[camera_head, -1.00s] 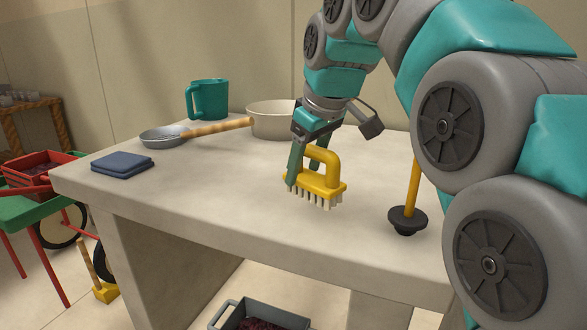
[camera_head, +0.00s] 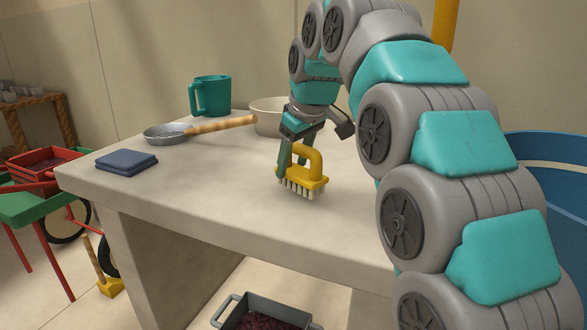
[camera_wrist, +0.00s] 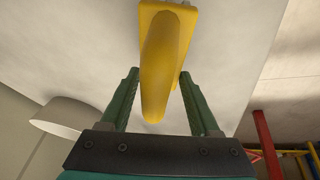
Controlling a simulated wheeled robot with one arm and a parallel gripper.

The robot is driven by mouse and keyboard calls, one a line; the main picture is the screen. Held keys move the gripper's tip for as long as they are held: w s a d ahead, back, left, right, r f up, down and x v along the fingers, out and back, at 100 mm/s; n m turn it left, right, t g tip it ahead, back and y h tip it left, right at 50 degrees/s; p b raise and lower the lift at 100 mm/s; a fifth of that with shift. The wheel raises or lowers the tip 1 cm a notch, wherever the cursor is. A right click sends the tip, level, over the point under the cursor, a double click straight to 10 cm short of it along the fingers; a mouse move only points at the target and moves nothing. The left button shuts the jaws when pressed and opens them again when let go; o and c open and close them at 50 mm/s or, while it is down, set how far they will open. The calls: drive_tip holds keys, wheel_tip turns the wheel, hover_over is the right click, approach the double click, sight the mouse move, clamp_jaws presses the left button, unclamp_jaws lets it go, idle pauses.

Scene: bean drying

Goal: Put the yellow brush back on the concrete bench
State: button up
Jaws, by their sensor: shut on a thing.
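The yellow brush (camera_head: 315,180) has a looped handle and pale bristles that point down. It is over the concrete bench's (camera_head: 240,205) top, near the front edge; I cannot tell whether the bristles touch the surface. My gripper (camera_head: 290,160) points down and is shut on the brush's handle. In the wrist view the brush handle (camera_wrist: 160,70) runs between the two green fingers of my gripper (camera_wrist: 158,85).
A teal mug (camera_head: 213,95), a strainer (camera_head: 168,133) with a wooden handle, a cream bowl (camera_head: 267,117) and folded blue cloth (camera_head: 127,162) stand on the bench. The surface left of the brush is clear. A grey crate (camera_head: 232,307) sits below.

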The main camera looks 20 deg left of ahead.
sight(305, 180)
drive_tip(key=shift+f, duration=0.85)
drive_tip(key=shift+f, duration=0.15)
drive_tip(key=o, duration=1.3)
drive_tip(key=p+v, duration=0.1)
drive_tip(key=v, duration=1)
drive_tip(key=shift+a, duration=0.1)
drive_tip(key=shift+s+d+r+p, duration=0.25)
drive_tip(key=shift+r+p, duration=0.3)
drive_tip(key=shift+p, duration=0.2)
